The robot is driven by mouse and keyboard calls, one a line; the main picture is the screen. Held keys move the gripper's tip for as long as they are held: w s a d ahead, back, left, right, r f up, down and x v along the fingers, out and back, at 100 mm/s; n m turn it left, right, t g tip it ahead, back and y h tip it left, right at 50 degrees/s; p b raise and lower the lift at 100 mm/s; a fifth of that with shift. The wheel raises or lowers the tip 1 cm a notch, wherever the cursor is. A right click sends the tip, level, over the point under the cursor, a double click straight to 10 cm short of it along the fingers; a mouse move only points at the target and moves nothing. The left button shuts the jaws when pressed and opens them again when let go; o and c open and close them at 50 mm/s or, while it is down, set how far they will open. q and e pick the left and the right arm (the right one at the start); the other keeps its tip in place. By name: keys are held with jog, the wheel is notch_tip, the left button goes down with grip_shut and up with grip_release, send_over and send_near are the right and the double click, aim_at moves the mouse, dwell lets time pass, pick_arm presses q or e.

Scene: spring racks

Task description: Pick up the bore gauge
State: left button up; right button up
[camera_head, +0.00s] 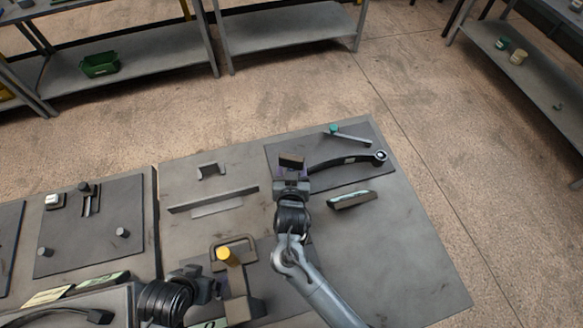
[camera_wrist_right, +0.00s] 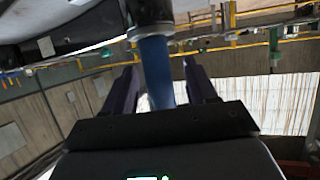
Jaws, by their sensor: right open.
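A long dark, slightly curved tool (camera_head: 345,162) with a round, dial-like end (camera_head: 380,156) lies on the dark mat at the table's far right; it looks like the bore gauge, but I cannot be sure. My right gripper (camera_head: 291,167) is at its left end. In the right wrist view my right gripper (camera_wrist_right: 160,88) is open, with a blue cylinder (camera_wrist_right: 155,70) showing between its fingers; I cannot tell if they touch. My left gripper (camera_head: 212,288) is low in the head view, beside a yellow-topped fixture (camera_head: 228,257); its jaws are unclear.
A thin teal-ended tool (camera_head: 350,135) lies behind the dark tool. A flat dark block (camera_head: 351,199) lies in front of it. A grey angle bar (camera_head: 213,202) and a small bracket (camera_head: 211,170) are to the left. The table's right front is clear.

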pick_arm(q)
jog(key=shift+f, duration=0.15)
pick_arm(e)
jog(key=shift+w+f, duration=0.25)
jog(key=shift+w, duration=0.35)
jog(key=c, duration=0.9)
jog(key=shift+c, duration=0.2)
jog(key=shift+r, duration=0.15)
